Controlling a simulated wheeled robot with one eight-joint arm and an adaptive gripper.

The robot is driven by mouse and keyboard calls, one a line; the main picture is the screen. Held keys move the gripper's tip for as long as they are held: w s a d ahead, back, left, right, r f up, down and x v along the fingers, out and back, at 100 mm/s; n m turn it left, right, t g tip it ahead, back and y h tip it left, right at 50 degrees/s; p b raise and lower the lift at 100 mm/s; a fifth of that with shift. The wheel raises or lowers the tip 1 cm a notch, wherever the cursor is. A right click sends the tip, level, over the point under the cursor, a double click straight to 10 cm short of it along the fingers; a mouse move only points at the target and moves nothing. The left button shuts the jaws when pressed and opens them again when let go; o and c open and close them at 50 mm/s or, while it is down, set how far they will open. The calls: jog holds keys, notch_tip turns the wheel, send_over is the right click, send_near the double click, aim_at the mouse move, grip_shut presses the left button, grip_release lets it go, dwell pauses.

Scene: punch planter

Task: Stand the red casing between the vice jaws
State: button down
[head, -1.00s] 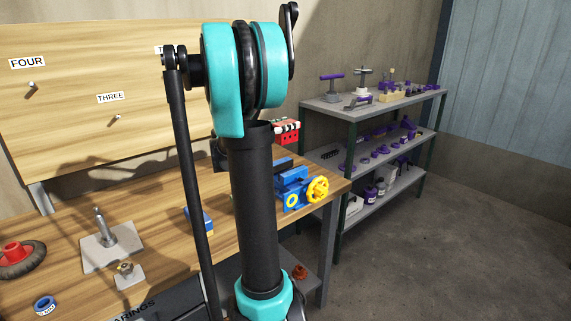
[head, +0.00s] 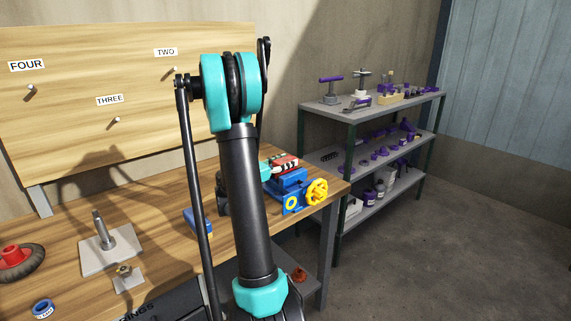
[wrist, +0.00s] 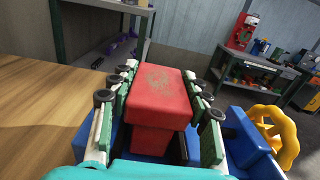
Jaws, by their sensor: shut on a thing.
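The red casing (wrist: 158,97) is between the two fingers of my gripper (wrist: 160,85) in the wrist view, which are shut on its sides. It has a worn patch on top and a narrower lower part. The blue vice (wrist: 236,150) with a yellow handwheel is directly below, and the lower part of the casing lines up with the gap between its jaws. In the head view the casing (head: 287,160) shows just over the vice (head: 293,190). I cannot tell whether it touches the vice bottom.
The vice stands near the right end of the wooden bench (head: 160,210). A blue and yellow object (head: 197,222), a metal plate with a post (head: 112,250) and a blue ring (head: 42,306) are further left. A grey shelf (head: 330,108) stands beyond the bench.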

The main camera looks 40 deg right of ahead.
jog(key=shift+f, duration=0.3)
jog(key=c, duration=0.7)
grip_release()
jog(key=shift+f, duration=0.15)
jog(key=shift+c, duration=0.2)
jog(key=shift+a, duration=0.25)
jog(key=s+a, duration=0.1)
jog(key=a, duration=1)
jog(key=shift+a, duration=0.25)
